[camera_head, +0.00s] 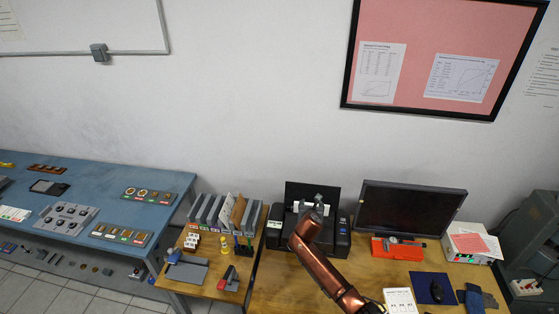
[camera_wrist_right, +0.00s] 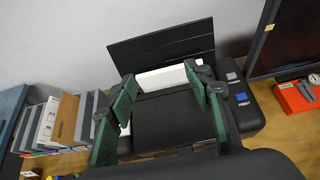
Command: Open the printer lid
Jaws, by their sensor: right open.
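The black printer (camera_head: 342,238) stands on the wooden desk below the wall, between the file rack and the monitor. A dark panel (camera_head: 300,192) stands raised at its back; in the right wrist view this panel (camera_wrist_right: 165,48) leans behind a white strip. In that view the flat black top (camera_wrist_right: 175,120) of the printer (camera_wrist_right: 246,110) lies in front of the strip. My right gripper (camera_head: 320,200) is over the printer and hides part of it. In the wrist view its green fingers (camera_wrist_right: 160,80) are spread apart, with nothing held between them. My left gripper is out of view.
A file rack (camera_head: 222,213) with small items stands left of the printer. The monitor (camera_head: 408,212) and a red box with a caliper (camera_head: 398,248) stand close on its right. A blue bench (camera_head: 90,200) is far left.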

